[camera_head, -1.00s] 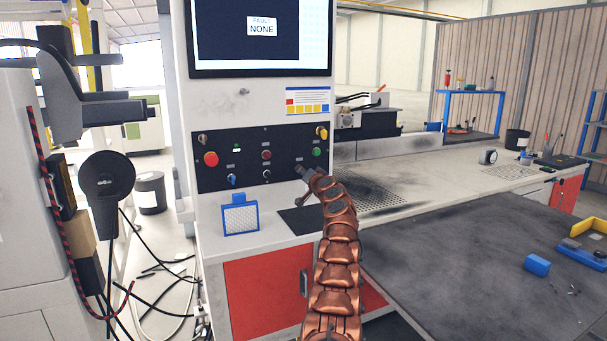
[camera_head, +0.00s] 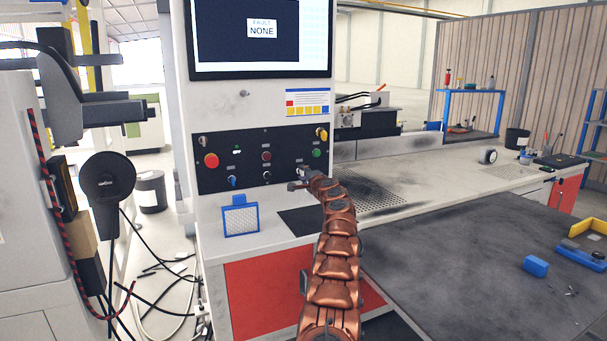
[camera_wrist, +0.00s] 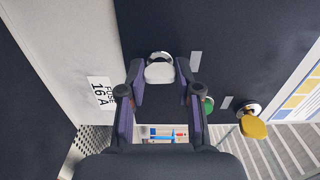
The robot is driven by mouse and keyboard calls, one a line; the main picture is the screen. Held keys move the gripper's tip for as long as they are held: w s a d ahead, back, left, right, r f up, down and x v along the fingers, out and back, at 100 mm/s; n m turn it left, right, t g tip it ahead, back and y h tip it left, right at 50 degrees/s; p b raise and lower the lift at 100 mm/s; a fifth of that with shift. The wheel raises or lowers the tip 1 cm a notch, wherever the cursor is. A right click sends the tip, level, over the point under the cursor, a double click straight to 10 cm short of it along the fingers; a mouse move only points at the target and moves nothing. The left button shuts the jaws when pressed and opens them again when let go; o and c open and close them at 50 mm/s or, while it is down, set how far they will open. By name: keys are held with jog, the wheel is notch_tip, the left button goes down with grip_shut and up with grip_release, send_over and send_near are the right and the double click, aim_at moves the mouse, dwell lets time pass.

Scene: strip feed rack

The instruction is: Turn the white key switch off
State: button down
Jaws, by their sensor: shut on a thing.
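The white key switch (camera_wrist: 160,73) is on the dark control panel, with its pale handle between the two fingers of my gripper (camera_wrist: 161,84) in the wrist view. My gripper is shut on this handle, with one finger on each side. In the head view my gripper (camera_head: 294,180) is at the lower right of the panel (camera_head: 218,176), below the green button. It largely covers the white key switch there. The switch's position marking cannot be read.
A yellow key switch (camera_wrist: 253,126) and a green button (camera_wrist: 207,105) sit close to my gripper. A red stop button (camera_head: 211,160) is at the panel's left. The screen (camera_head: 225,45) above reads FAULT NONE. A blue-framed box (camera_head: 240,219) is below the panel.

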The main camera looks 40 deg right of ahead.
jog(key=shift+m, duration=0.4)
jog(key=c, duration=0.8)
grip_release()
